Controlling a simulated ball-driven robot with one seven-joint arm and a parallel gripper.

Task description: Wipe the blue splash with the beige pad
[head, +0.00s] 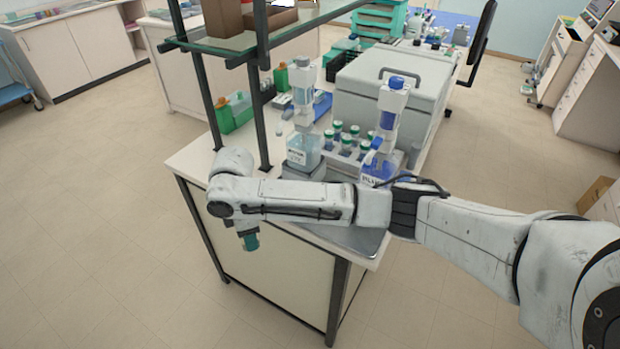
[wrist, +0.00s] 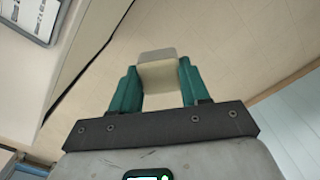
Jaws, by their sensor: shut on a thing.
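My gripper (wrist: 158,76) has teal fingers and is shut on the beige pad (wrist: 157,56), whose pale block shows between and beyond the fingertips in the wrist view. In the head view my gripper (head: 250,241) hangs off the near left end of the bench, pointing down, beyond the bench top's edge. The pad cannot be made out there. I see no blue splash in either view; my arm covers part of the near bench top.
The bench top (head: 190,160) carries a clear dispenser bottle (head: 304,150), a blue one (head: 380,172), several capped vials and a large grey box (head: 385,95). A shelf post (head: 262,120) stands near the gripper's side. Open floor (head: 110,230) lies left of the bench.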

